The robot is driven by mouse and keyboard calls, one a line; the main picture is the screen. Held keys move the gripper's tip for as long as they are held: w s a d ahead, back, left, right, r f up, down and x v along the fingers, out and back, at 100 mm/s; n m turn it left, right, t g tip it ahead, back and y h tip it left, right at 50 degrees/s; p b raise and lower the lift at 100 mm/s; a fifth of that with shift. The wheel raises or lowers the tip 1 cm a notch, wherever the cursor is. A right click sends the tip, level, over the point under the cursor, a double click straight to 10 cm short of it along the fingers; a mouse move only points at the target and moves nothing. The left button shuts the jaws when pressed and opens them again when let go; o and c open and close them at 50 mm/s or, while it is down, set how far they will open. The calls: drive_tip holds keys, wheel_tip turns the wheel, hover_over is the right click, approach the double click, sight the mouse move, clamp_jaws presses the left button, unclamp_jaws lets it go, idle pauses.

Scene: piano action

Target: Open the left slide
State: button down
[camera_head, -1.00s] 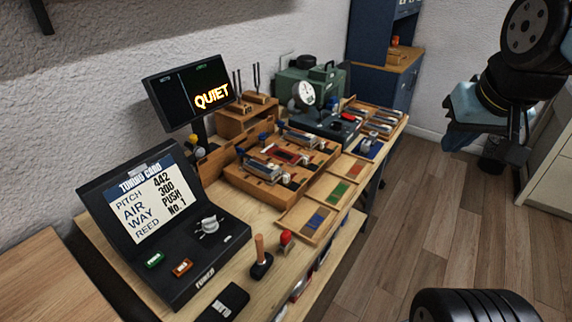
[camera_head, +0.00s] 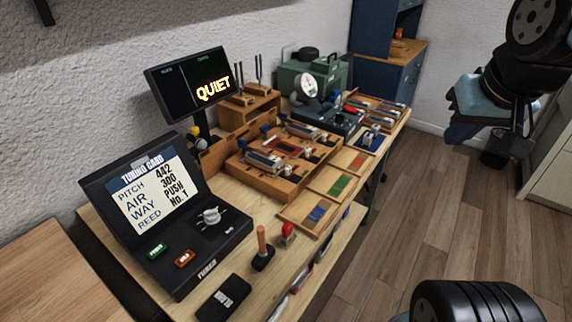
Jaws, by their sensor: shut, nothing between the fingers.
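A wooden block (camera_head: 262,182) sits mid-bench, with metal parts and small red, blue and white pieces on top. A silvery metal piece (camera_head: 263,160) lies on its left part and another (camera_head: 301,130) farther back to the right. I cannot tell which part is the left slide or whether it is open. My arm shows at the upper right, out over the floor and apart from the bench. I cannot make out my gripper's fingers in this view.
A black case (camera_head: 210,250) with a tuning card stands at the bench's near left. A screen (camera_head: 190,88) reading QUIET stands behind. Trays with blue, red and green pieces (camera_head: 308,215) line the front edge near a wooden-handled tool (camera_head: 262,246).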

drive_tip(key=c, duration=1.8)
unclamp_jaws()
drive_tip(key=shift+o, duration=0.6)
drive_tip(key=shift+w, duration=0.1)
drive_tip(key=shift+o, duration=0.8)
drive_tip(key=shift+w+a+r, duration=0.1)
drive_tip(key=shift+w+a, duration=0.15)
drive_tip(key=shift+w, duration=0.05)
drive_tip(key=o, duration=0.5)
drive_tip(key=w+a+n, duration=0.1)
drive_tip(key=w, duration=0.1)
drive_tip(key=w+a+n+g, duration=0.1)
drive_tip(key=w, duration=0.1)
drive_tip(key=w+a+n+y, duration=0.1)
drive_tip(key=w+a, duration=0.1)
drive_tip(key=shift+w+a+g, duration=0.1)
drive_tip(key=shift+g, duration=0.3)
drive_tip(key=n+g+h, duration=0.1)
drive_tip(key=n+g, duration=0.3)
drive_tip(key=n, duration=0.5)
hover_over(288, 167)
wheel_tip(288, 167, down, 11)
wheel_tip(288, 167, down, 14)
drive_tip(key=shift+r, duration=0.25)
